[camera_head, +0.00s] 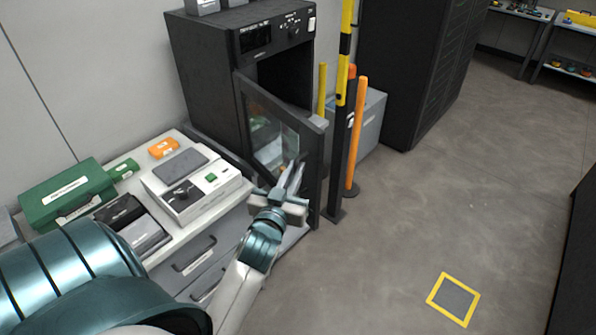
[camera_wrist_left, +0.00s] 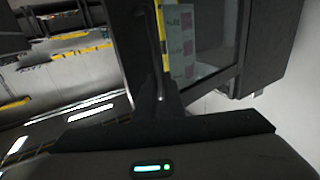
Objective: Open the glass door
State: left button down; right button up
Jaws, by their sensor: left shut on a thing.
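The glass door (camera_head: 268,130) has a dark frame and a clear pane. It stands partly open on the black cabinet (camera_head: 209,60), swung out from its left side, with a dark opening behind it. My left gripper (camera_head: 293,180) is at the outer face of the door, near its free edge, shut on the door's handle. The fingers largely hide the handle. The left wrist view shows the door's pane (camera_wrist_left: 212,35) close beside the fingers (camera_wrist_left: 160,95). My right gripper is not in view.
A bench (camera_head: 213,225) with a green case (camera_head: 62,192), a white control box (camera_head: 192,188) and small boxes stands left of the door. Yellow and orange posts (camera_head: 357,135) stand close to its right. Open floor (camera_head: 430,200) lies further right.

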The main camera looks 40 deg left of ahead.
pick_arm(q)
jog(key=shift+a+r, duration=0.3)
jog(key=shift+a, duration=0.2)
jog(key=c, duration=2.2)
grip_release()
jog(key=o, duration=0.4)
jog(key=shift+s+a+f, duration=0.1)
jog(key=shift+a+f, duration=0.05)
jog(key=shift+a, duration=0.15)
jog(key=shift+c, duration=0.2)
jog(key=shift+f, duration=0.35)
